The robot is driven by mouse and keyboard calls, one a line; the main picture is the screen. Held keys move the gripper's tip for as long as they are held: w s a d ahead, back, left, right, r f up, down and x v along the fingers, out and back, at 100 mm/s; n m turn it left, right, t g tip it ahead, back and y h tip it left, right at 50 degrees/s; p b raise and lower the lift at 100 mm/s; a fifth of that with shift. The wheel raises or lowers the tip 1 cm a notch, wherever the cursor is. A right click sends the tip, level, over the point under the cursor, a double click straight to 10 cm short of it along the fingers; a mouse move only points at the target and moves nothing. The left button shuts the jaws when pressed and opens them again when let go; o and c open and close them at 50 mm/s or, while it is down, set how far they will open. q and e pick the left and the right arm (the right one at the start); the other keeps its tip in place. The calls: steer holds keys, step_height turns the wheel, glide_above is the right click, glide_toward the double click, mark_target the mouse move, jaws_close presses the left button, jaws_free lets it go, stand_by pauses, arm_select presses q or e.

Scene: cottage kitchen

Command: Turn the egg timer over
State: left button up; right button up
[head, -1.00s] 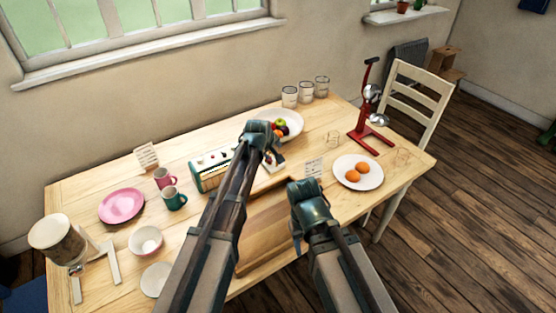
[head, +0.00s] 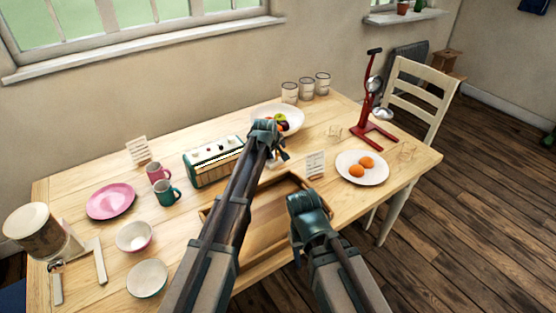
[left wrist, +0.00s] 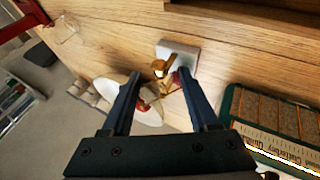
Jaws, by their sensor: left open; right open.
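A small brass-coloured item (left wrist: 162,66) stands by a pale square block (left wrist: 178,54) in the left wrist view; it may be the egg timer, but its shape is partly unclear. My left gripper (left wrist: 163,84) is open, and its two fingers lie on either side of this item in the picture. I cannot tell whether they touch it. In the head view my left gripper (head: 276,156) is over the table beyond the wooden tray and mostly hides the item. My right gripper (head: 299,242) is open over the tray; its fingers are mostly hidden by its own wrist.
A small card (head: 315,164) and an egg plate (head: 348,174) are to the right, near a red stand (head: 372,130). The wooden tray (head: 268,232) lies in front.

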arm_select(q)
steer(key=b+x, duration=0.1)
steer(key=x, duration=0.1)
steer(key=shift+w+f, duration=0.2)
steer(key=shift+c, duration=0.2)
jaws_close()
